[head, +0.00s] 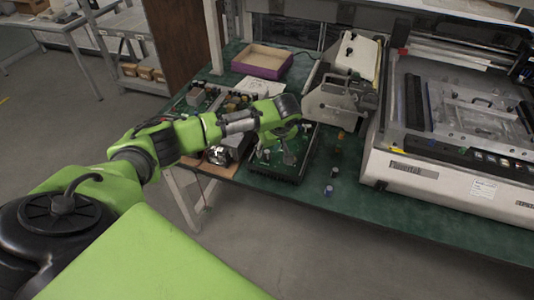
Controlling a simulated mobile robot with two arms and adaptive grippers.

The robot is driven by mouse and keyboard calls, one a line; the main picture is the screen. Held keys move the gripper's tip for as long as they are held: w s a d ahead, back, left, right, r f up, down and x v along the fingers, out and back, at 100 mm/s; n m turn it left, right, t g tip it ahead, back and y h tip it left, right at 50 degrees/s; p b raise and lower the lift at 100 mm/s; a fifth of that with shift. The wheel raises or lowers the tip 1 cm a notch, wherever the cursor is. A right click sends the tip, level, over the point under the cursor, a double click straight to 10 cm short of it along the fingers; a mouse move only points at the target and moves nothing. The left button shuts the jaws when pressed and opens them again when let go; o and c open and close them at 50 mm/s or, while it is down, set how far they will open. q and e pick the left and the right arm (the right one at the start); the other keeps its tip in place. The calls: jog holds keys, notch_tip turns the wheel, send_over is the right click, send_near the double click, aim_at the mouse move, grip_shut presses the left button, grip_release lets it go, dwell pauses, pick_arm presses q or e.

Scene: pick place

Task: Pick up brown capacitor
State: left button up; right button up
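A small brownish-orange part (340,136), perhaps the brown capacitor, stands on the green mat (420,210) right of my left gripper; it is too small to be sure. My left gripper (289,156) points down over a dark tray with a green circuit board (275,172). Its fingers are small and dark against the board, so I cannot tell whether they are open or hold anything. A dark and pale cylinder (334,172) and a blue-and-white cylinder (328,190) stand on the mat to its right. My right gripper is not in view.
A large white machine (450,180) fills the right of the bench. A grey-white device (342,85) stands behind the small parts. A purple-sided open box (262,62) is at the back left. Circuit boards (197,98) lie behind my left arm. The mat's front strip is clear.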

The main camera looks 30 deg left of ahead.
pick_arm(q)
jog(key=shift+x, duration=1.05)
jog(key=c, duration=0.9)
